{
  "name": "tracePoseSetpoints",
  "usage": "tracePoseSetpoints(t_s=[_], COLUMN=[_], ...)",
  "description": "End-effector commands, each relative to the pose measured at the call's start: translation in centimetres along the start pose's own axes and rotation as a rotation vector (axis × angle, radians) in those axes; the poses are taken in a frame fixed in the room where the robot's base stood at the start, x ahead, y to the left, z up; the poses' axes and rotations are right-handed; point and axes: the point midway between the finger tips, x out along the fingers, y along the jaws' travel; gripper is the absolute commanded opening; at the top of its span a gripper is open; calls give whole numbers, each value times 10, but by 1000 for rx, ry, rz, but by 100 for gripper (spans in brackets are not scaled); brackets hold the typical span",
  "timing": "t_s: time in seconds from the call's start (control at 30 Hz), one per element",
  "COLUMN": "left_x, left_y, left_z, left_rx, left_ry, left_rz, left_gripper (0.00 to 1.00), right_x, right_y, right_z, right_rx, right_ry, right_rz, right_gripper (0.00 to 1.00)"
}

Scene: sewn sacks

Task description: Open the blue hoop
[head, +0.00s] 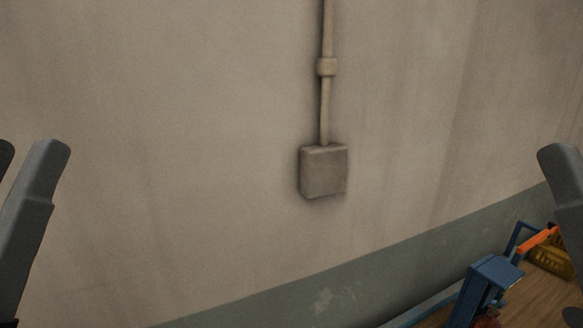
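I cannot make out a blue hoop for certain in the head view. A blue frame (487,283) with a flat top and upright legs stands at the lower right, cut off by the bottom edge. A thin blue bar bends up behind it, near an orange bar (539,240). Whether either blue part is the hoop, I cannot tell. Grey parts of my arms stand at the left and right edges. I see no gripper fingertips that I can be sure of.
A plain wall (180,150) with a grey-green lower band fills most of the view. A box (323,172) with a vertical pipe (325,105) is fixed to it. A yellow object (551,259) lies on a brown wooden surface (535,290) at the lower right.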

Motion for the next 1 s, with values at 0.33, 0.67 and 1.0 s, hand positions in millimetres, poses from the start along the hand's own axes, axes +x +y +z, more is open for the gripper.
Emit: tracePoseSetpoints(t_s=[0.33,0.67,1.0], left_x=[89,87,81], left_y=[-2,-2,-13], left_z=[-80,-78,-135], left_rx=[0,0,181], left_ry=[-3,-3,258], left_rz=[-3,-4,-75], left_gripper=[46,46,46], right_x=[89,87,87], right_y=[0,0,0], right_z=[-81,-79,-79], right_rx=[0,0,0], right_ry=[-2,-3,-2], right_rz=[0,0,0], right_gripper=[50,50,50])
